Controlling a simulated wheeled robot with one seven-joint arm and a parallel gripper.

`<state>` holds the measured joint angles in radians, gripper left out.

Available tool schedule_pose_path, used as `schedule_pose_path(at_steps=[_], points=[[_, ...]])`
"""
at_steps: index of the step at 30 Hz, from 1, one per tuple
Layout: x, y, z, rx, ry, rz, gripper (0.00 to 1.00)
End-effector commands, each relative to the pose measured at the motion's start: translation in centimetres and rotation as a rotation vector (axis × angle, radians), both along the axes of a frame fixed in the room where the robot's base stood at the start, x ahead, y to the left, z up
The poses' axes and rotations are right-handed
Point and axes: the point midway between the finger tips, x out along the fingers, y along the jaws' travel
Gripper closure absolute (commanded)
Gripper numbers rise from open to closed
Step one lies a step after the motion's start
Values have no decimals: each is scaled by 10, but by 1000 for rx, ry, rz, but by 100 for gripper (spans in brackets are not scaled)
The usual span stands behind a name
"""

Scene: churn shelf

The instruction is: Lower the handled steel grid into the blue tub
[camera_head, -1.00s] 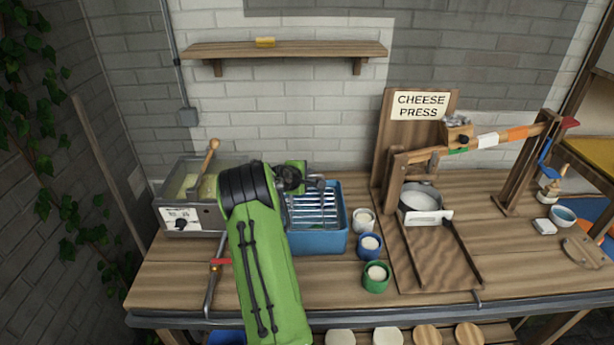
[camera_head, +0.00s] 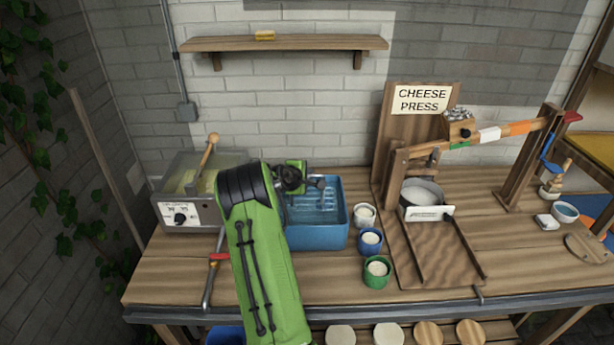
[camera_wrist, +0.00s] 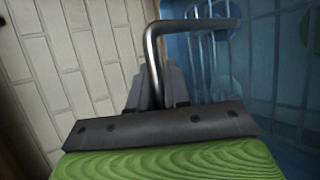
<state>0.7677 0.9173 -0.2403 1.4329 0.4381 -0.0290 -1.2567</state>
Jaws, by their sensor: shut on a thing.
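The blue tub (camera_head: 318,238) stands on the bench just right of my arm. My gripper (camera_head: 306,184) is over the tub's left part. In the wrist view, my gripper (camera_wrist: 158,90) is shut on the bent steel handle (camera_wrist: 155,45) of the grid. The steel grid's thin bars (camera_wrist: 213,50) show beyond the handle against the tub's blue inside (camera_wrist: 262,60). In the head view only faint bars show inside the tub, low and tinted blue. My arm and gripper hide the tub's left side, so I cannot tell whether the grid touches the bottom.
A grey vat (camera_head: 183,213) with a wooden paddle stands left of my arm. Several small cups (camera_head: 371,240) stand close to the tub's right side. The cheese press (camera_head: 416,165) is farther right. A wall shelf (camera_head: 290,46) hangs above.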

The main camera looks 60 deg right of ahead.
Motion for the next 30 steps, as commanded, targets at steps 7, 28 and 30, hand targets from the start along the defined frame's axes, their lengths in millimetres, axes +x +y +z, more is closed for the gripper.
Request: schedule_pose_path(at_steps=[7, 28, 30], points=[[0, -1, -4, -4, -1, 0, 100], [0, -1, -20, -4, 0, 0, 100], [0, -1, -21, -4, 0, 0, 100]])
